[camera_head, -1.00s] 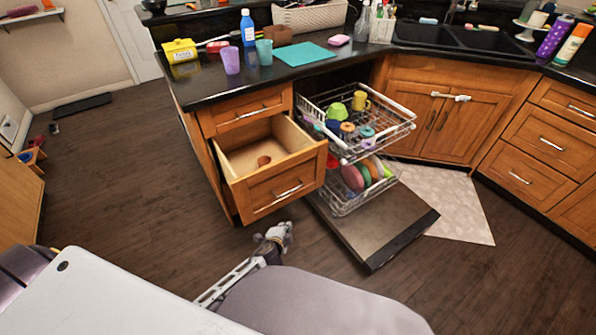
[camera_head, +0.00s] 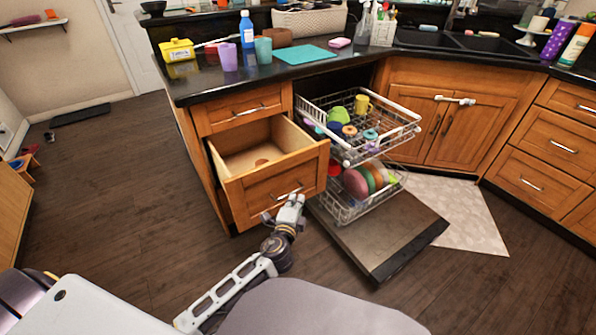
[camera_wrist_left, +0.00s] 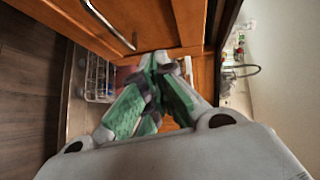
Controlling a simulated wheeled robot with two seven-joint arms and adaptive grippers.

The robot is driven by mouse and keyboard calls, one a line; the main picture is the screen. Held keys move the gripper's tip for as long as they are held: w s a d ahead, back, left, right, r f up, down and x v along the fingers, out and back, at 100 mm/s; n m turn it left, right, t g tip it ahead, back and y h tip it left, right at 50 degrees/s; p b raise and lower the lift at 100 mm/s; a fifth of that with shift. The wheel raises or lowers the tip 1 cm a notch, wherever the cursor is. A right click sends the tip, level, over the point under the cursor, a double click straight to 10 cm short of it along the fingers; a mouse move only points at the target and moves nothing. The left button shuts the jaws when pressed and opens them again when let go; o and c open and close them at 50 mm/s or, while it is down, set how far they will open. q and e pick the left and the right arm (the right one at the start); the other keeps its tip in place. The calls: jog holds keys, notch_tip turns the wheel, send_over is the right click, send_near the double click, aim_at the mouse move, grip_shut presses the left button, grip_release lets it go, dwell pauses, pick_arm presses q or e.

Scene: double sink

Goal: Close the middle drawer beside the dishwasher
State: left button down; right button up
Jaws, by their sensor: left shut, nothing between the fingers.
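The middle drawer (camera_head: 250,192) stands pulled out beside the open dishwasher, under a shut top drawer (camera_head: 240,110). Its inside is bare light wood with a small brown patch on the floor. My left gripper (camera_head: 285,209) is at the lower part of the drawer front, near its bar handle. I cannot tell whether it touches the front. In the left wrist view the gripper (camera_wrist_left: 165,68) has its fingers together and empty, in front of wooden fronts; a bar handle (camera_wrist_left: 110,25) shows at the upper left. My right gripper is not in view.
The dishwasher door (camera_head: 385,235) lies open to the right of the drawer, with the upper rack (camera_head: 385,135) and lower rack (camera_head: 345,210) pulled out, holding dishes. The counter (camera_head: 200,92) above carries cups and a teal mat (camera_head: 305,54).

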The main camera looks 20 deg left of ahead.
aim_at(301, 155)
pick_arm(q)
jog(key=shift+s+d+r+m+t+b, duration=0.15)
jog(key=shift+r+t+b, duration=0.3)
jog(key=shift+r, duration=0.45)
jog(key=shift+d+r+m+t+b, duration=0.1)
jog(key=shift+d+r+t+b, duration=0.1)
jog(key=shift+r+b, duration=0.65)
jog(key=shift+s+d+r+m+t+b, duration=0.15)
jog(key=shift+r+t+b, duration=0.25)
jog(key=shift+r, duration=0.6)
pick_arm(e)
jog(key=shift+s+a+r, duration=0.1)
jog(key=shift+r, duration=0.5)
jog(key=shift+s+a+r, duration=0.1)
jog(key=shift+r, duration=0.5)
pick_arm(q)
jog(key=shift+w+a, duration=0.1)
jog(key=shift+w, duration=0.15)
